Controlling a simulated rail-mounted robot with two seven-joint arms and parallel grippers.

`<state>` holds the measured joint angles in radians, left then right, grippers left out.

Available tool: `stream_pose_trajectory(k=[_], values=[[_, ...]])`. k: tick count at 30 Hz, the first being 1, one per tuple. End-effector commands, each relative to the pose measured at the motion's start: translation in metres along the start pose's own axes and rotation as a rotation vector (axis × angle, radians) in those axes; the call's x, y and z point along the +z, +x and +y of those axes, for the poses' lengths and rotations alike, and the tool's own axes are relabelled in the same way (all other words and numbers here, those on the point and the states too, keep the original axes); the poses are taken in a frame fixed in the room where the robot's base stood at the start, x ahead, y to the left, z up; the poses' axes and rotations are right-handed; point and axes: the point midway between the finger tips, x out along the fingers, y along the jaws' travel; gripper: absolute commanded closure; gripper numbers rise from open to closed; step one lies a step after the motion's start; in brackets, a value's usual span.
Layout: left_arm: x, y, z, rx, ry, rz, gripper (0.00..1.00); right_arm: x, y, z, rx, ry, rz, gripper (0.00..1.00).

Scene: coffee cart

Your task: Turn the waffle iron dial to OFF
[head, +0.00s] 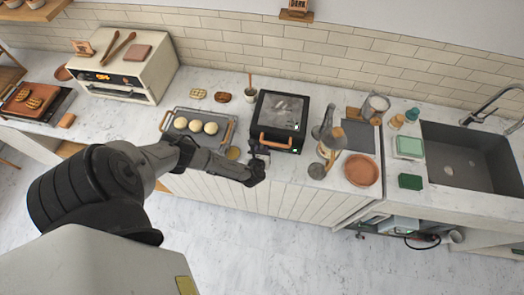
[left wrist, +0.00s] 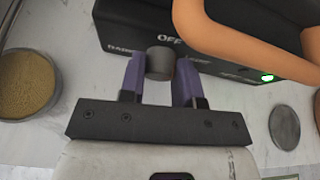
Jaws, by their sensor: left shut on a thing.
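The black waffle iron (head: 283,108) stands on the counter with its orange handle (head: 275,140) facing the front. In the left wrist view its front face (left wrist: 210,55) carries the printed word OFF above a grey cylindrical dial (left wrist: 160,62). More lettering beside the dial is partly covered by my fingers. My left gripper (left wrist: 160,78) has its two purple fingers on either side of the dial and is shut on it. In the head view the left gripper (head: 258,167) is at the waffle iron's front edge. My right gripper is not in view.
The orange handle (left wrist: 260,40) hangs close to the right of my fingers. A green light (left wrist: 267,77) glows on the front face. A bowl of yellow grains (left wrist: 28,82) and a grey disc (left wrist: 285,127) flank the gripper. A tray (head: 170,135) with dough balls stands left.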

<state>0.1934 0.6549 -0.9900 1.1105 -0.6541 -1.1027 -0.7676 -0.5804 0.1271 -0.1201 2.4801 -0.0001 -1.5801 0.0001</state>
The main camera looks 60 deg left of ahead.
Motion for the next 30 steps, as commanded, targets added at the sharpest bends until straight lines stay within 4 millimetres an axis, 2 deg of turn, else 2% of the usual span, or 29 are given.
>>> stream_pose_trajectory(k=[8,18,30], values=[[-0.003,0.002,0.004,-0.110,-0.238,0.007,0.93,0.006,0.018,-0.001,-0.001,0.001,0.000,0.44],[-0.005,0.003,0.007,-0.238,-0.516,0.016,0.93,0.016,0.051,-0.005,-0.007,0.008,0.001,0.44],[-0.004,0.003,0.007,-0.340,-0.734,0.025,0.93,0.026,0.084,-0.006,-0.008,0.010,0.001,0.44]])
